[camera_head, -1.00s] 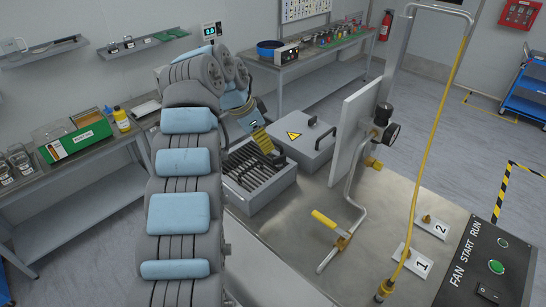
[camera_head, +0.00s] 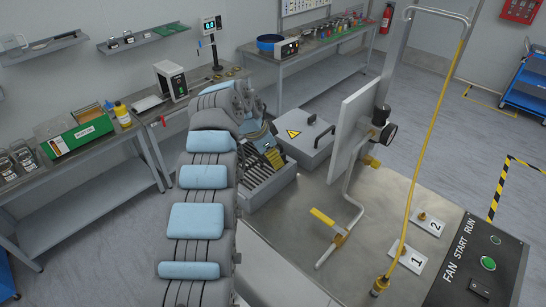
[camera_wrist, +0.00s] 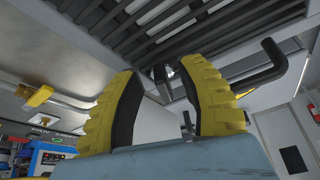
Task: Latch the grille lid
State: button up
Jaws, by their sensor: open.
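The grille lid (camera_head: 262,180) has dark slats and sits on a grey box beside my arm. My arm hides part of it in the head view. In the wrist view the slats of the grille lid (camera_wrist: 150,25) fill the top. My gripper (camera_head: 273,158) is over the grille at its far side. In the wrist view my gripper (camera_wrist: 160,80) has its two yellow fingers apart. A small grey metal part (camera_wrist: 162,85) shows between or behind the fingers; I cannot tell whether it is the latch. A black bar handle (camera_wrist: 277,62) is right of the fingers.
A grey box with a warning triangle and a lid handle (camera_head: 307,150) stands right behind the grille. An upright pale panel (camera_head: 352,130), a bent pipe with a yellow lever (camera_head: 323,217) and a yellow hose (camera_head: 433,150) stand to the right.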

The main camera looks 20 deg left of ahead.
grip_shut()
jog(key=shift+f+b, duration=0.15)
jog(key=shift+b, duration=0.3)
jog(key=shift+f+b, duration=0.15)
jog(key=shift+b, duration=0.2)
jog(key=shift+d+n+b, duration=0.1)
jog(key=shift+n+b, duration=0.4)
jog(key=shift+b, duration=0.65)
jog(key=n+y+b, duration=0.1)
jog(key=n+b, duration=0.1)
jog(key=b, duration=0.1)
jog(key=shift+s+d+t, duration=0.1)
jog(key=shift+d+t, duration=0.1)
jog(key=shift+t, duration=0.2)
jog(key=shift+r+n+b, duration=0.2)
jog(key=shift+n+b, duration=0.2)
jog(key=shift+n, duration=0.2)
